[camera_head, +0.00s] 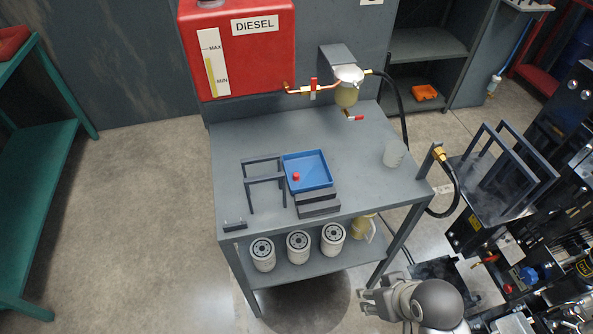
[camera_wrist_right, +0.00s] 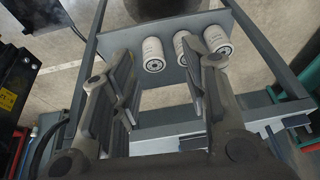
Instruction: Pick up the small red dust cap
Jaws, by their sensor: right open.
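The small red dust cap (camera_head: 296,176) lies in the blue tray (camera_head: 318,178) on the grey table, toward the tray's left side. My right gripper (camera_head: 366,300) is low in front of the table's right front leg, well away from the cap. In the right wrist view my right gripper (camera_wrist_right: 165,95) is open, with nothing between its fingers. The cap does not show in the wrist view. My left gripper is not in either view.
Dark frames (camera_head: 264,178) stand left of the tray, and grey step blocks (camera_head: 318,203) sit in front. A translucent cup (camera_head: 393,154) stands at the right. The table's left rear is clear. Engine parts (camera_head: 540,250) crowd the right.

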